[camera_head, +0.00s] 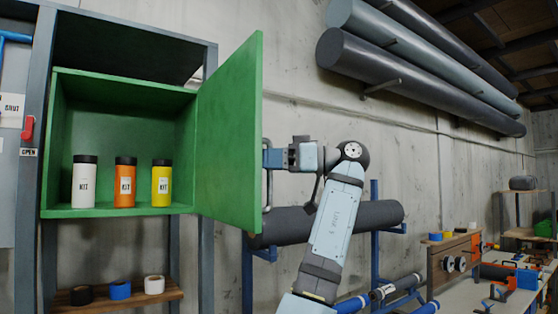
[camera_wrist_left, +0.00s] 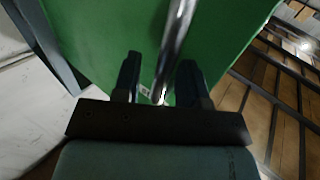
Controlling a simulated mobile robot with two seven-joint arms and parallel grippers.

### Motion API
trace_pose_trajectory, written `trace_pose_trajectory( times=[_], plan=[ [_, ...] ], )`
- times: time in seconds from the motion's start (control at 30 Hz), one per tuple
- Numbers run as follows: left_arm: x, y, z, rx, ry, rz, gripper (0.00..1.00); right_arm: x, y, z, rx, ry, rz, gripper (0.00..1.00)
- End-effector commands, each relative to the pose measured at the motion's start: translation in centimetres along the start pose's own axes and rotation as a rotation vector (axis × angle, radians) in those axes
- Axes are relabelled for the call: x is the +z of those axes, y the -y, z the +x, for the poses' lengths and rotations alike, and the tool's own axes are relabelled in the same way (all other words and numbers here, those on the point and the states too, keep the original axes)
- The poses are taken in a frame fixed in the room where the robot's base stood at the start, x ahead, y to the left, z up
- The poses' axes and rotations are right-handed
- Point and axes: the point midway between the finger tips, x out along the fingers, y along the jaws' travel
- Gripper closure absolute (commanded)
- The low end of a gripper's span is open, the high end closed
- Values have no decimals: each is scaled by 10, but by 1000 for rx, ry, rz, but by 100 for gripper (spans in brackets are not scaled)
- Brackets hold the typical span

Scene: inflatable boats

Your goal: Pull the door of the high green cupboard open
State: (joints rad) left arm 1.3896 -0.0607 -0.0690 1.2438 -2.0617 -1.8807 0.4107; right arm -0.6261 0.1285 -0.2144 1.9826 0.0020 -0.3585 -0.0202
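The high green cupboard (camera_head: 120,80) is at the left in the head view. Its green door (camera_head: 228,140) stands wide open, swung out to the right, and its inside shows. My left gripper (camera_head: 272,158) is at the outer face of the door, by the handle (camera_head: 267,190). In the left wrist view the metal handle bar (camera_wrist_left: 176,38) runs between the two fingers of my left gripper (camera_wrist_left: 160,78). The fingers are apart, with a gap beside the bar. The green door (camera_wrist_left: 110,25) fills the back of that view. My right gripper is not in view.
White, orange (camera_head: 125,182) and yellow bottles stand inside the cupboard. Tape rolls (camera_head: 120,290) lie on a shelf below. Big grey rolls (camera_head: 400,70) hang on the wall at upper right. A dark roll (camera_head: 290,226) rests on a blue rack behind my arm. A cluttered bench is at right.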

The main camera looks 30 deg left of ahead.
Motion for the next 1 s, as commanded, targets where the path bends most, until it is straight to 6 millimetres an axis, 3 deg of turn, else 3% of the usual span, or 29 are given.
trace_pose_trajectory(
  times=[0.17,0.43,0.6,1.0],
  plan=[
    [1,0,-20,3,-2,1,61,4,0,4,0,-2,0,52],
    [1,0,-84,4,-1,3,61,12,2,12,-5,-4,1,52],
    [-1,0,-114,5,3,4,61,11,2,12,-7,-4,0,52],
    [0,0,-135,0,0,0,61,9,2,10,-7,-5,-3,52]
  ],
)
